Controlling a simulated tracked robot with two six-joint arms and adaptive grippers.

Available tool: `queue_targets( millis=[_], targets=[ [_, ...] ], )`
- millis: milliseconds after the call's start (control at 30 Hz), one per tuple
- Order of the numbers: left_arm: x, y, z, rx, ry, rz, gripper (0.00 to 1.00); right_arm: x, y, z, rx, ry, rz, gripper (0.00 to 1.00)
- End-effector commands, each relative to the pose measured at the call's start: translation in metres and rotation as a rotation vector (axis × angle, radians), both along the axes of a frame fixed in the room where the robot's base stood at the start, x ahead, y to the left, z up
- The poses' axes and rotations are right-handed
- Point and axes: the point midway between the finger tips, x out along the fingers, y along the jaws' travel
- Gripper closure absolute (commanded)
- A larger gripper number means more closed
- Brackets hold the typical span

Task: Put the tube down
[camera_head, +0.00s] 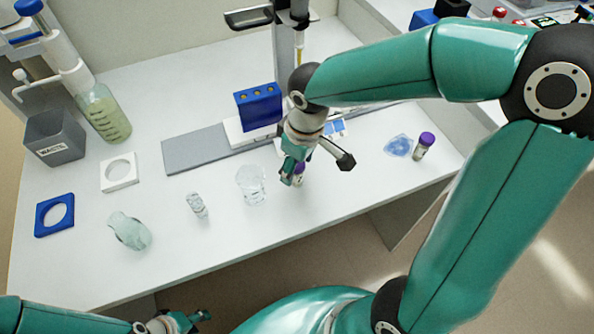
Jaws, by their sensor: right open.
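My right gripper (292,176) is over the white bench, right of the glass beaker (251,187). It is open. A purple-capped tube (299,170) shows right at its fingers, partly hidden by them; I cannot tell whether it touches them or stands on the bench. A second purple-capped tube (424,145) stands on the bench to the right, apart from the gripper. My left gripper (199,319) is low at the bottom edge, in front of the bench and away from the tubes. Its finger opening is not clear.
A blue block (258,107) stands behind, near a grey plate (195,149). A blue ring (54,215), white ring (119,172) and waste bin (54,138) are at left. A blue patch (399,146) is at right.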

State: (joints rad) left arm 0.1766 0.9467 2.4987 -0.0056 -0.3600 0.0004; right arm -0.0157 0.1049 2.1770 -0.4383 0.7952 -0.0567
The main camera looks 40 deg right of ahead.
Motion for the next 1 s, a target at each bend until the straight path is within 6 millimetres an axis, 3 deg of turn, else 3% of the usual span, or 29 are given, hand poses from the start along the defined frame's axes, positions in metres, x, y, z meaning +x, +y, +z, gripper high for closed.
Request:
queue_targets(
  millis=[133,500,767,1000],
  targets=[
    [0.000,0.000,0.000,0.000,0.000,0.000,0.60,0.000,0.000,0.000,0.000,0.000,0.000,0.39],
    [0.000,0.000,0.000,0.000,0.000,0.000,0.60,0.000,0.000,0.001,0.000,0.000,0.000,0.98],
    [0.000,0.000,0.001,0.000,0.000,0.000,0.60,0.000,0.000,0.002,0.000,-0.001,0.000,0.98],
    [0.000,0.000,0.004,0.000,0.000,0.000,0.60,0.001,0.000,0.019,0.000,-0.003,0.000,0.98]
  ],
)
